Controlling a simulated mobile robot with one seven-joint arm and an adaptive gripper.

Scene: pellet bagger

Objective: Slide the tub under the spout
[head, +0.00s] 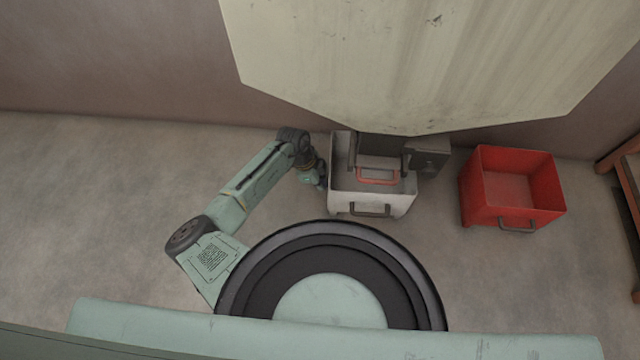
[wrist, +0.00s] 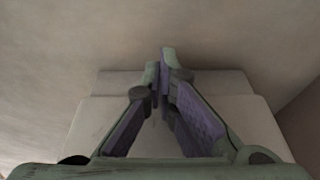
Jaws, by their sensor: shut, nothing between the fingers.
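A white tub (head: 345,200) with a dark front handle stands on the floor beneath the hopper's dark spout (head: 380,146). The spout and a red handle-like part (head: 378,176) overlap the tub's opening in the head view. I cannot tell the spout's exact height above it. My gripper (head: 321,181) is at the tub's left side, close to its wall; whether it touches is unclear. In the wrist view my gripper (wrist: 164,62) has its fingertips together with nothing between them, in front of a pale surface (wrist: 85,125), apparently the white tub's side.
A red tub (head: 485,212) with a front handle stands to the right on the floor. A large cream hopper (head: 420,60) overhangs from above. A grey box (head: 430,158) sits beside the spout. A wooden frame (head: 628,190) is at the right edge. Floor at left is clear.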

